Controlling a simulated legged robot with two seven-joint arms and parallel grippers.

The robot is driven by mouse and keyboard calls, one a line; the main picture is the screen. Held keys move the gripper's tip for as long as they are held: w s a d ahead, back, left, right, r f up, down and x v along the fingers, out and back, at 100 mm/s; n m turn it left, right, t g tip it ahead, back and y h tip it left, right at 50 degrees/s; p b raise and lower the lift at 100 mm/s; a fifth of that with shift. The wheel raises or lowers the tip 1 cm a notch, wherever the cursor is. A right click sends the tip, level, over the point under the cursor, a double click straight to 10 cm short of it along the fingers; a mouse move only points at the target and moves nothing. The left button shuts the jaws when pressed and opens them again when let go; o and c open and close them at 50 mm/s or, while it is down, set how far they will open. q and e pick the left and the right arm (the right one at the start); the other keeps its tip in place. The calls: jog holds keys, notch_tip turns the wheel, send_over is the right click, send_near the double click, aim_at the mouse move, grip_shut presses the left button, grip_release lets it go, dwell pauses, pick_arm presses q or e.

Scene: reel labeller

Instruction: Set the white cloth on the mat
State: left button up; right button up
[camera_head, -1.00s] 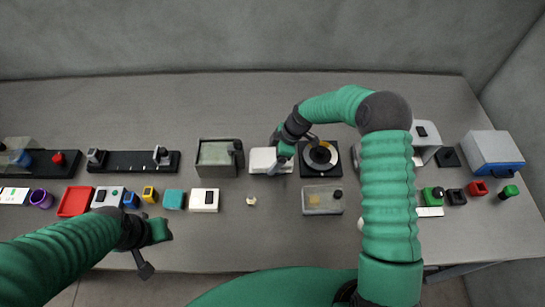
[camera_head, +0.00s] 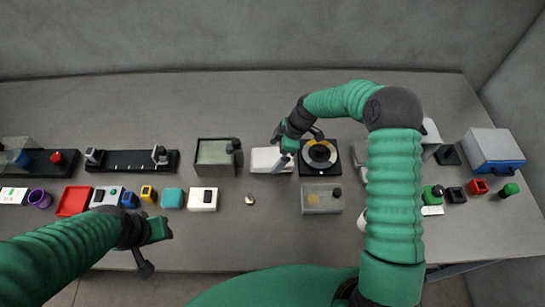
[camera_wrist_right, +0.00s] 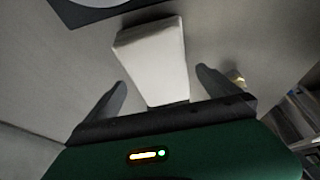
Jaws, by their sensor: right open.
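A white, thick, rectangular piece (camera_head: 265,160), which I take for the folded white cloth, lies left of the black-based reel unit. It also shows in the right wrist view (camera_wrist_right: 155,58), lying ahead of and between the spread fingers. My right gripper (camera_head: 291,143) is open and empty at its right end, partly covering it; contact cannot be told. The fingers show in the right wrist view (camera_wrist_right: 160,92).
The reel unit (camera_head: 320,155) stands right of the white piece, and a grey open box (camera_head: 215,158) left of it. A clear-lidded container (camera_head: 321,199) is in front. A grey case (camera_head: 492,150) stands far right. My right arm hides some items. The table's back is clear.

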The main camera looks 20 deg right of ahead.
jog(key=b+v, duration=0.1)
jog(key=v, duration=0.8)
jog(key=s+a+r+m+t+h, duration=0.1)
jog(key=s+m+h, duration=0.3)
jog(key=s+m, duration=1)
jog(key=s, duration=0.7)
jog(key=shift+a+r+m, duration=0.15)
jog(key=shift+r+m, duration=0.15)
jog(key=shift+m, duration=0.1)
